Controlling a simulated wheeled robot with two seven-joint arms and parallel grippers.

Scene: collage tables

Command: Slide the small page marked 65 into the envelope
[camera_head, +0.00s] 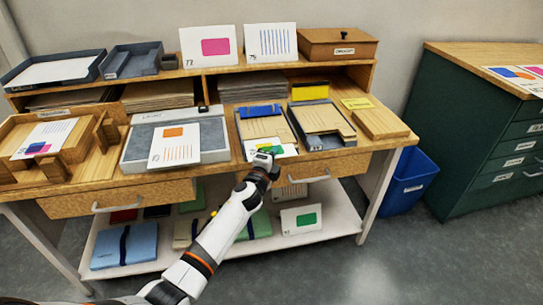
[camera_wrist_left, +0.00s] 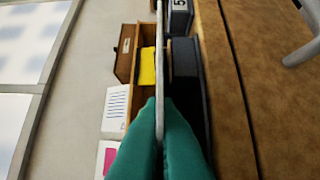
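My left gripper (camera_head: 268,155) is at the front edge of the table, just in front of a brown envelope-like sheet (camera_head: 262,128) with a blue strip. In the left wrist view its two teal fingers (camera_wrist_left: 162,135) are closed on a thin pale sheet (camera_wrist_left: 160,70), seen edge-on. In the head view a small white page (camera_head: 287,148) with coloured marks shows at the fingertips, partly hidden by the gripper. Its number cannot be read. Another brown sheet (camera_head: 318,117) lies in a dark tray (camera_head: 341,137) to the right. My right gripper is not in view.
A grey tray (camera_head: 214,131) with an orange-marked page (camera_head: 174,146) stands to the left. A wooden rack (camera_head: 86,155) is farther left. A wooden block (camera_head: 381,124) lies at right. Upright pages and a wooden box (camera_head: 338,44) stand on the upper shelf. A blue bin (camera_head: 405,185) is beside the table.

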